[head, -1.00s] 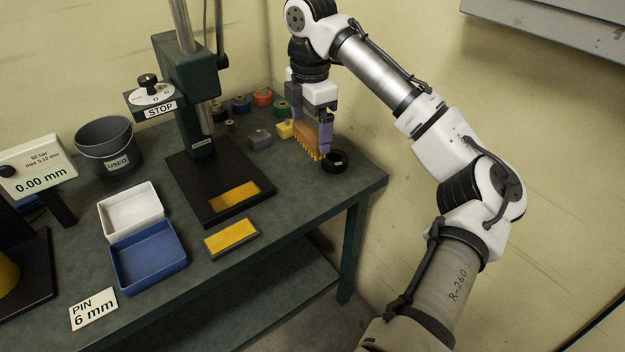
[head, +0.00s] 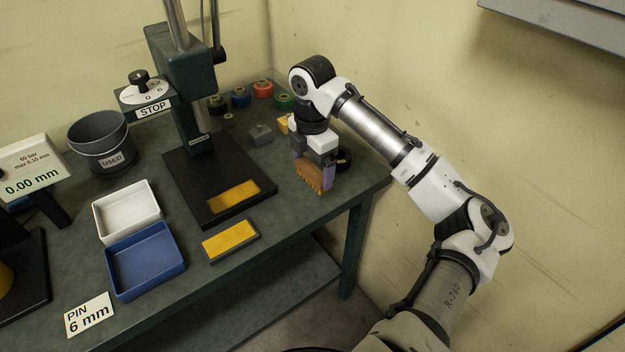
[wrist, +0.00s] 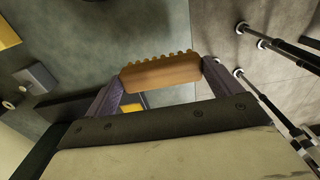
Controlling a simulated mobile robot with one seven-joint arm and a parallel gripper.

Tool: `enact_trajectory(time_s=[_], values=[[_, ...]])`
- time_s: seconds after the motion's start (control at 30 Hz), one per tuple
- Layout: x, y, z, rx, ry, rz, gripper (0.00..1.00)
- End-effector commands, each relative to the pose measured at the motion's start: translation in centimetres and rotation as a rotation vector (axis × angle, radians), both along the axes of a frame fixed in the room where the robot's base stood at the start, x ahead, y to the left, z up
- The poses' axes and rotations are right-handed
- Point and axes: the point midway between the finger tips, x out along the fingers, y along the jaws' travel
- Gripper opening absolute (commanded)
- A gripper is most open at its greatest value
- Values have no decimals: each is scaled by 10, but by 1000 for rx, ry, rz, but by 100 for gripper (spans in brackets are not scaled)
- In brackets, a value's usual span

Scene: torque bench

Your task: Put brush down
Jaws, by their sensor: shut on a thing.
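The brush has a brown wooden back and a row of yellow bristle tufts. In the head view the brush (head: 311,174) is in my gripper (head: 313,178), bristles pointing down, near the right front edge of the bench. In the wrist view the brush (wrist: 160,73) spans between the two purple fingers of my gripper (wrist: 160,78), which are shut on its ends. Whether the bristles touch the bench top (head: 283,207) is hard to tell; they look just above it or at it.
A black ring (head: 343,158) lies partly hidden behind my gripper. A yellow-topped pad (head: 230,240) and the press base (head: 190,172) lie to the left. Blue (head: 145,262) and white (head: 126,189) trays stand further left. The bench's front edge is close.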

Motion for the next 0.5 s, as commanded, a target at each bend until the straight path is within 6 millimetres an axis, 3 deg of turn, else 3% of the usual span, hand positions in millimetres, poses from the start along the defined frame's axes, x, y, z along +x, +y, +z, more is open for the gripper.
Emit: enact_trajectory(time_s=[0.5], values=[[0, 0, -56, -1, -1, -1, 72]])
